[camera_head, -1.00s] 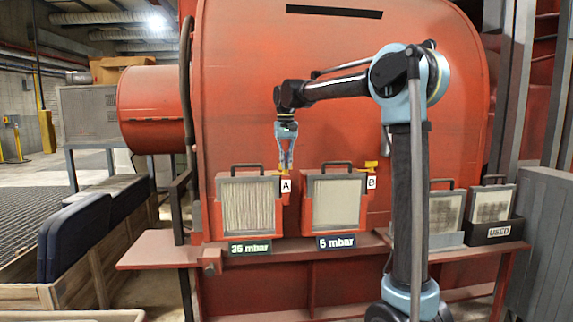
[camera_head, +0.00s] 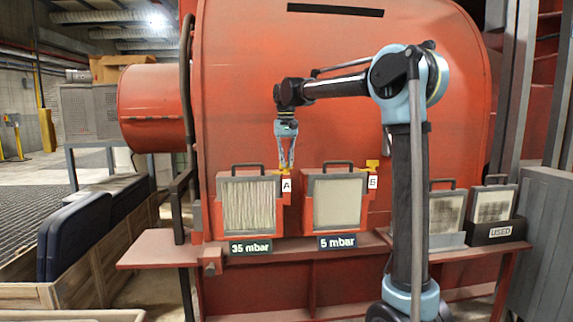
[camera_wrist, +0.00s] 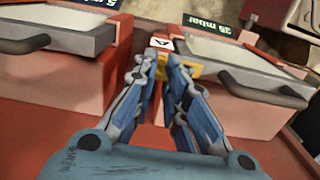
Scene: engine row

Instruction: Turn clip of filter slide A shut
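Filter slide A (camera_head: 247,204), with a pale ribbed filter in a red frame and a black handle, sits on the left of the red housing. Its yellow clip (camera_wrist: 163,69) is at its upper right, by the white A label (camera_head: 286,185). My gripper (camera_head: 286,166) points down at this clip. In the wrist view my gripper (camera_wrist: 162,63) has its fingertips close together with yellow between them, so it appears shut on the clip. The fingers partly hide the clip, and its exact angle is hard to tell.
Filter slide B (camera_head: 337,203), with its own yellow clip (camera_head: 372,165), stands just to the right. Signs read 35 mbar (camera_head: 250,247) and 5 mbar (camera_head: 337,241). A black USED holder (camera_head: 497,232) with a dirty filter is farther right. A red ledge (camera_head: 150,250) runs below.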

